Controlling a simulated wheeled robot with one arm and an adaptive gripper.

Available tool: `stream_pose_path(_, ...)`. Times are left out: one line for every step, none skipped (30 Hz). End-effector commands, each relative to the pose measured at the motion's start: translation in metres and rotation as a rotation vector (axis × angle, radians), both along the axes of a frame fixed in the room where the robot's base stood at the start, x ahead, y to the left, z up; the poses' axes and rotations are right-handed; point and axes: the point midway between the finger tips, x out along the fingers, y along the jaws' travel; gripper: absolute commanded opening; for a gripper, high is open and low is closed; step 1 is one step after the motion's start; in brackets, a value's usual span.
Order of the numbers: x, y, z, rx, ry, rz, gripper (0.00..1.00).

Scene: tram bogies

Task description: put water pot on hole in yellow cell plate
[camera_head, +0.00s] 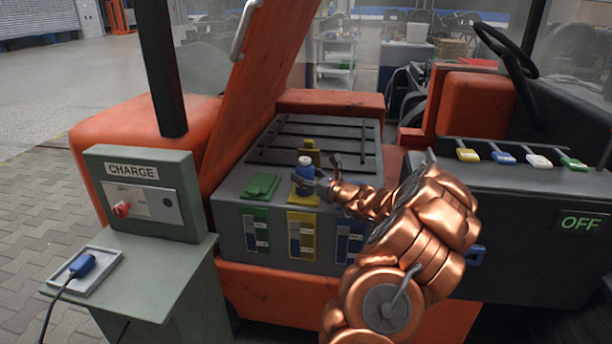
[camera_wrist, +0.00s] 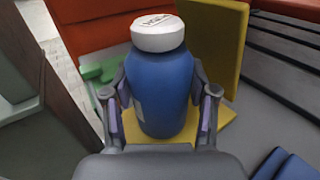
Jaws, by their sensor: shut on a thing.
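The water pot (camera_head: 304,172) is a blue bottle with a white cap. It is upright above or on the yellow cell plate (camera_head: 303,196) on the grey battery box. In the wrist view the pot (camera_wrist: 163,85) stands between both fingers of my gripper (camera_wrist: 161,108), which is shut on its sides. The yellow plate (camera_wrist: 225,115) shows around the pot's base, and a raised yellow lid (camera_wrist: 212,45) stands behind it. My gripper in the head view (camera_head: 318,182) reaches in from the right. The hole is hidden under the pot, and I cannot tell whether the pot touches the plate.
A closed green lid (camera_head: 262,187) lies to the left of the yellow plate. Black bars (camera_head: 318,140) cross the box behind. The orange cover (camera_head: 252,75) is raised at the left. A charge cabinet (camera_head: 145,195) and a small tray (camera_head: 88,270) stand at the front left.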

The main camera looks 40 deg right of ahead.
Motion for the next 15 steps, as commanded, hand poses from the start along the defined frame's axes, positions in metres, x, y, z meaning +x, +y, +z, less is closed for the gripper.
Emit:
stream_pose_path(0.0,0.0,-0.0004,0.0,0.0,0.0,0.18)
stream_pose_path(0.0,0.0,-0.0011,0.0,-0.001,0.0,0.18)
stream_pose_path(0.0001,0.0002,-0.0022,0.0,-0.001,0.0,0.18)
stream_pose_path(0.0001,0.0002,-0.003,0.001,-0.001,0.0,0.18)
stream_pose_path(0.0,0.0002,-0.0037,0.001,-0.001,0.0,0.18)
stream_pose_path(-0.0001,0.0001,-0.0032,0.0,-0.001,0.0,0.62)
stream_pose_path(-0.0001,0.0002,-0.0032,0.0,0.0,0.001,0.65)
stream_pose_path(-0.0001,0.0002,-0.0031,0.0,0.0,0.001,0.68)
stream_pose_path(-0.0001,0.0001,-0.0032,0.0,0.0,0.0,0.72)
stream_pose_path(-0.0001,0.0001,-0.0032,0.0,0.0,0.0,0.75)
stream_pose_path(-0.0001,0.0002,-0.0032,0.0,0.0,0.0,0.78)
stream_pose_path(-0.0001,0.0001,-0.0032,0.0,0.0,0.0,0.83)
stream_pose_path(-0.0001,0.0001,-0.0032,0.0,0.0,0.0,0.83)
stream_pose_path(-0.0001,0.0001,-0.0033,0.0,0.0,0.0,0.83)
stream_pose_path(-0.0001,0.0001,-0.0033,0.0,0.0,0.0,0.83)
